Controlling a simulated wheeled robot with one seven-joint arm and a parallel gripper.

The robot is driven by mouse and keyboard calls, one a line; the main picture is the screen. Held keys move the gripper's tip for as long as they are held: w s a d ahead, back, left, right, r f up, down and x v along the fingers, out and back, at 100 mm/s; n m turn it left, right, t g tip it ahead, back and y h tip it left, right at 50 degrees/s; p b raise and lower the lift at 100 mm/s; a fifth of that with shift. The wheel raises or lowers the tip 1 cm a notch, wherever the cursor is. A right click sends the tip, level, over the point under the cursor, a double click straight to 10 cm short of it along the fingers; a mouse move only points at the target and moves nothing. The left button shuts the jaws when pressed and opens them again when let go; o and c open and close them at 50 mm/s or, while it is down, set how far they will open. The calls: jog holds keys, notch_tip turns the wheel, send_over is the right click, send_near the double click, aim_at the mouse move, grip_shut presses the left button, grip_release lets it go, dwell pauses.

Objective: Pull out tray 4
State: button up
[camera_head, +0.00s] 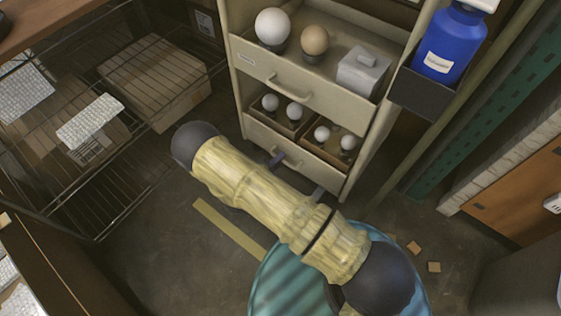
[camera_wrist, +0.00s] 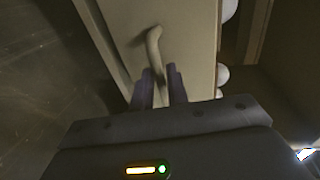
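A beige tray front with a curved handle (camera_wrist: 154,48) fills the middle of the wrist view. The two dark fingers of my gripper (camera_wrist: 160,84) stand close on either side of the handle's near part, with only a narrow gap, and appear closed on it. In the head view my gripper (camera_head: 278,157) is at the front of the lowest visible tray (camera_head: 300,165), mostly hidden by my arm. This tray holds several white bulbs in brown compartments. No tray number is readable.
An upper tray (camera_head: 270,72) with bulbs and a grey box sits above. A blue bottle (camera_head: 452,42) stands in a dark holder on the cabinet's right. A wire rack with a cardboard box (camera_head: 150,75) is at left. Wooden bits (camera_head: 414,248) lie on the floor.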

jog(key=shift+w+d+f, duration=0.1)
jog(key=shift+w+d, duration=0.25)
jog(key=shift+w, duration=0.15)
grip_shut()
jog(key=f+p+v, duration=0.1)
jog(key=f+v, duration=0.1)
jog(key=v, duration=1)
jog(key=s+f+p+v, duration=0.1)
jog(key=f+p+v, duration=0.1)
jog(key=v, duration=1)
jog(key=shift+s+a+f, duration=0.35)
jog(key=shift+a+f, duration=0.15)
jog(key=shift+f, duration=0.1)
